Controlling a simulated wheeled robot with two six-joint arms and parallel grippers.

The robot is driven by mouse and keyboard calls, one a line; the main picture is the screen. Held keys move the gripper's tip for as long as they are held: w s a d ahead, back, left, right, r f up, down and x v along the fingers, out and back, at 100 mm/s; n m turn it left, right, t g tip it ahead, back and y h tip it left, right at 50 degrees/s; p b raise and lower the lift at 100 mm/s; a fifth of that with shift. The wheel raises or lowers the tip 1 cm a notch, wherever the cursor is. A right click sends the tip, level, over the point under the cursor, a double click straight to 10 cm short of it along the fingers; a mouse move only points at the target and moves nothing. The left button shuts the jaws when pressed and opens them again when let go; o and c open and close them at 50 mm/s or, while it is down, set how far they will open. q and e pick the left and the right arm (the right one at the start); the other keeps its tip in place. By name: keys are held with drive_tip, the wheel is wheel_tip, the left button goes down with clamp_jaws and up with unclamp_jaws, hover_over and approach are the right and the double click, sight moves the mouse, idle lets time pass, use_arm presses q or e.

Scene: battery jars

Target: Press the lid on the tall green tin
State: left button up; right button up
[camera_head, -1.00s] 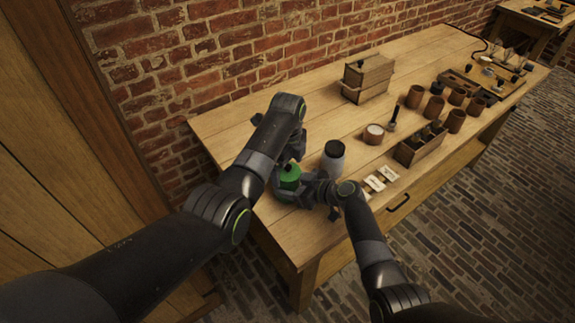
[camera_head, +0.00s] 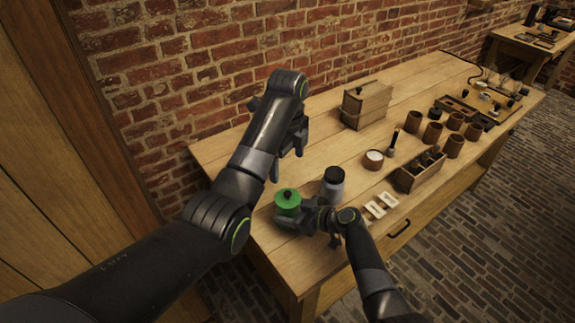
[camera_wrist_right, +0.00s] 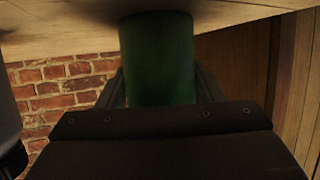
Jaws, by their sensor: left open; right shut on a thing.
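The green tin (camera_head: 288,207) stands on the near left of the table. A green lid with a dark knob (camera_head: 288,193) sits on its top; I cannot tell how far down it is seated. My right gripper (camera_head: 290,218) is shut on the tin's body from the right, low down. In the right wrist view the tin (camera_wrist_right: 158,60) stands between the fingers, with its lid out of sight. My left gripper (camera_head: 287,162) is open and empty, above and behind the tin, clear of the lid. My left arm partly covers it.
A grey jar with a black top (camera_head: 333,184) stands close right of the tin. White cards (camera_head: 381,206) lie near the front edge. A round pot (camera_head: 373,160), a wooden caddy (camera_head: 420,172), brown cups and a wooden box (camera_head: 366,105) stand farther off.

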drive_tip(key=o, duration=1.5)
drive_tip(key=shift+c, duration=0.2)
use_arm(q)
wheel_tip(320, 180, down, 2)
drive_tip(key=shift+f+b, duration=0.2)
drive_tip(key=shift+b, duration=0.95)
use_arm(e)
drive_tip(key=v, duration=1.7)
drive_tip(key=shift+d, duration=0.2)
